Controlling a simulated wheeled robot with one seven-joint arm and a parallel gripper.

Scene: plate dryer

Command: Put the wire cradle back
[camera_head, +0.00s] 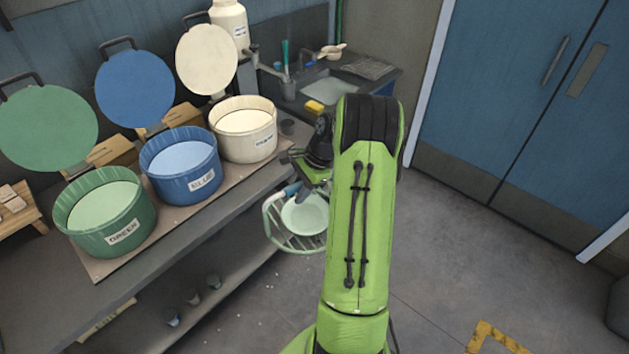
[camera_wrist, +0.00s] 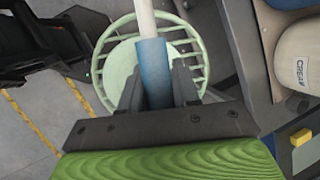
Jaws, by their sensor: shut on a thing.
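The wire cradle (camera_head: 291,240) is pale green with curved bars and hangs beside the front edge of the bench, over the floor. A pale green round plate (camera_head: 305,213) lies in it. My gripper (camera_head: 302,186) is shut on the cradle's handle. In the wrist view my gripper (camera_wrist: 156,88) has its dark fingers on either side of the blue grip (camera_wrist: 153,65), with the cradle (camera_wrist: 197,70) and plate (camera_wrist: 119,72) beyond. My arm hides the right side of the cradle in the head view.
Green (camera_head: 105,220), blue (camera_head: 180,170) and cream (camera_head: 246,133) round bins stand on the bench (camera_head: 170,222), lids raised. A sink counter (camera_head: 378,83) with a yellow sponge (camera_head: 313,107) is at the back. Small cups sit on the lower shelf.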

